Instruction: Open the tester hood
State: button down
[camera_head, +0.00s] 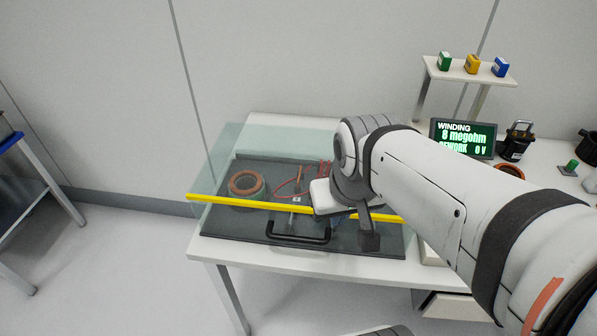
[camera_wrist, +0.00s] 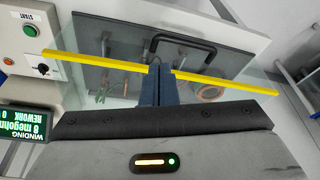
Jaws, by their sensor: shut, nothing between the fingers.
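The tester hood (camera_head: 222,170) is a clear glass cover with a yellow front edge (camera_head: 230,202). It appears to be down over the dark tester bed (camera_head: 225,222). Its black bar handle (camera_head: 298,239) is at the front, and it also shows in the wrist view (camera_wrist: 182,38). My gripper (camera_wrist: 160,70) is shut and empty, its dark fingers pointing toward the handle and crossing the yellow edge in the wrist view. I cannot tell whether they touch the hood.
A copper-coloured ring (camera_head: 246,184) and red leads (camera_head: 290,186) show through the glass. A display (camera_head: 463,138) reads "WINDING 8 megohm" at the right. A shelf (camera_head: 470,74) with coloured blocks stands behind. The wrist view shows a green start button (camera_wrist: 30,31).

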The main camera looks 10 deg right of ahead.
aim_at(270, 234)
jog(key=z, duration=1.05)
jog(key=k, duration=1.85)
jog(key=u, duration=0.85)
jog(key=i, duration=1)
jog(key=u, duration=0.05)
